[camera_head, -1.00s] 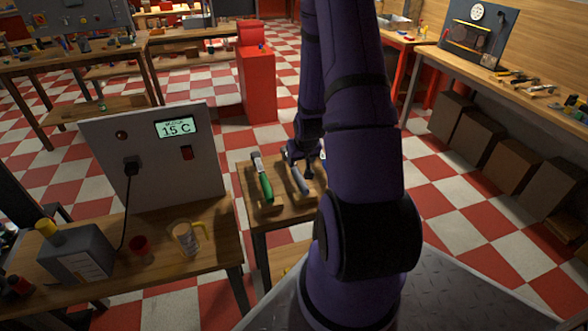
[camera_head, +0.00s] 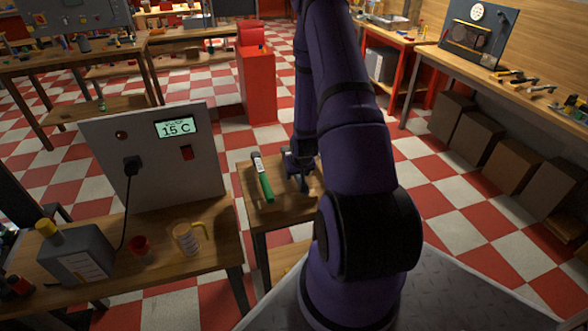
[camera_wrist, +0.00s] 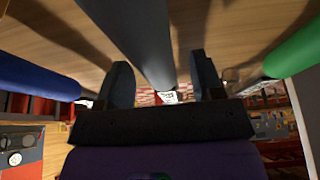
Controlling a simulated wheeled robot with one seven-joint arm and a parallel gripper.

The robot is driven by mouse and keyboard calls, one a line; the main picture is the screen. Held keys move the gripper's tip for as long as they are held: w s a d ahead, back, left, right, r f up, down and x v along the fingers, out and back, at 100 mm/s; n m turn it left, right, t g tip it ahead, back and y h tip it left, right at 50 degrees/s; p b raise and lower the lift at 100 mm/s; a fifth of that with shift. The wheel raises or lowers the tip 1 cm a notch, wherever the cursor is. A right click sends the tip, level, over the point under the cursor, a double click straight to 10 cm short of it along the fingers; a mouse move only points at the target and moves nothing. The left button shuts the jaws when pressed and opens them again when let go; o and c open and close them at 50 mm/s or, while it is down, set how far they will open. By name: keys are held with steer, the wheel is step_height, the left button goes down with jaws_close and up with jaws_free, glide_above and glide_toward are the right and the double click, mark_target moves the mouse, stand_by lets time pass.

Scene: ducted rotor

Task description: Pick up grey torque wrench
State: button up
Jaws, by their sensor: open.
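The grey torque wrench (camera_wrist: 140,38) shows in the wrist view as a thick grey handle running between the two fingers of my gripper (camera_wrist: 162,76). The fingers stand apart on either side of the handle, with a gap visible on both sides. In the head view my gripper (camera_head: 301,178) is low over the small wooden table (camera_head: 262,213), and it hides most of the grey wrench there. A green-handled wrench (camera_head: 265,184) lies to its left on that table; its green handle (camera_wrist: 294,48) is at the right in the wrist view.
A blue handle (camera_wrist: 38,77) lies left of the grey one in the wrist view. In the head view a panel reading 15 C (camera_head: 160,165), a yellow-handled mug (camera_head: 186,238) and a red cup (camera_head: 141,248) stand on the left table. A red cabinet (camera_head: 257,85) stands behind.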

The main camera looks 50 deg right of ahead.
steer(key=shift+w+d+f, duration=0.1)
steer(key=shift+w+f, duration=0.05)
steer(key=shift+f, duration=0.25)
steer(key=c, duration=1.1)
